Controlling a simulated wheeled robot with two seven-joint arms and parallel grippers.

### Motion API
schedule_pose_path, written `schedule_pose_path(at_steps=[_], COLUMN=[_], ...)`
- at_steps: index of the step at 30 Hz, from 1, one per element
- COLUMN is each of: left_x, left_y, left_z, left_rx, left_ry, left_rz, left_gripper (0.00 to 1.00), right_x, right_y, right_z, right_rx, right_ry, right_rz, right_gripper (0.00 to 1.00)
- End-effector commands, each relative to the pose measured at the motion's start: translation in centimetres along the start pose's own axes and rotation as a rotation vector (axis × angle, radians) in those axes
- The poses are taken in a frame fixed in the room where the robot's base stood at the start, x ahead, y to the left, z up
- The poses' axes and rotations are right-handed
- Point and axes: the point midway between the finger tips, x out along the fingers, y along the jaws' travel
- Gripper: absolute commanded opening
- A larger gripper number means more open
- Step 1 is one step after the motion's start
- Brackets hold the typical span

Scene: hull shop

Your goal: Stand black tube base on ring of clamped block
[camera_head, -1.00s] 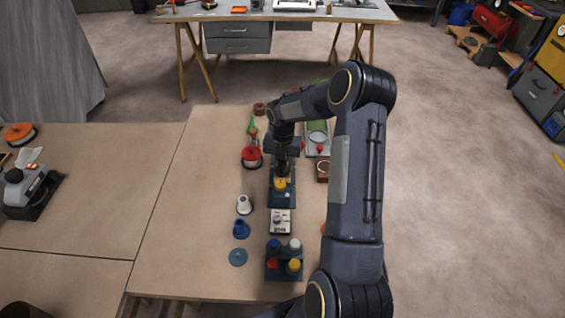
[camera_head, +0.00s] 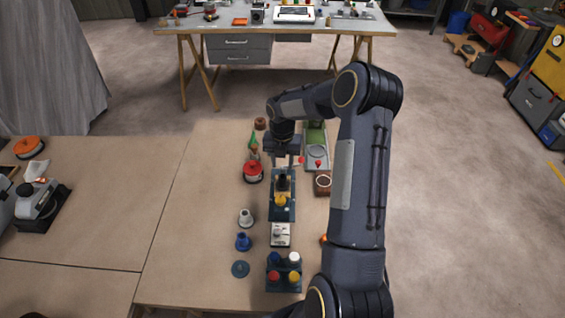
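The black tube base (camera_head: 283,182) stands roughly upright at the clamped block, just behind and above the yellow part (camera_head: 281,201). Whether it sits fully on a ring is too small to tell. The block is held in a dark blue-grey clamp fixture (camera_head: 283,214) in the middle of the table. My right gripper (camera_head: 283,161) is above and beyond the black tube, with its fingers apart and nothing seen between them. It appears clear of the tube. My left gripper is not in view.
A red-topped round tin (camera_head: 253,172), a white cone (camera_head: 246,217) and a blue piece (camera_head: 243,241) stand left of the fixture. A rack of coloured caps (camera_head: 284,286) is in front.

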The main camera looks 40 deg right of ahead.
Motion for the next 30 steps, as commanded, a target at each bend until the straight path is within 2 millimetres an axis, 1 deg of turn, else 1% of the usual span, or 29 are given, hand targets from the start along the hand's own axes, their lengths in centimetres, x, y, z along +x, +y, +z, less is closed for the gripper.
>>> schedule_pose_path(at_steps=[1,7,26,28,30], left_x=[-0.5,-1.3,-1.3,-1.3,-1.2], left_y=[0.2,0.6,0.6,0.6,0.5], left_z=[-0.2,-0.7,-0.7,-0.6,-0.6], left_rx=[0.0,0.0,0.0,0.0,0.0], left_ry=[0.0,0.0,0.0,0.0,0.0], left_rz=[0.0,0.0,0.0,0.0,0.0], left_gripper=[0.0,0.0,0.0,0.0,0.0], right_x=[-0.8,-2.2,-2.3,-2.6,-3.7], right_y=[0.0,0.0,0.0,0.1,0.1], right_z=[0.0,0.0,0.0,-0.1,-0.6], right_rx=[0.0,0.0,0.0,0.014,0.064], right_ry=[-0.001,-0.001,0.0,-0.003,-0.011], right_rz=[0.0,0.001,0.0,0.003,0.013], right_gripper=[0.36,0.36,0.36,0.36,0.36])
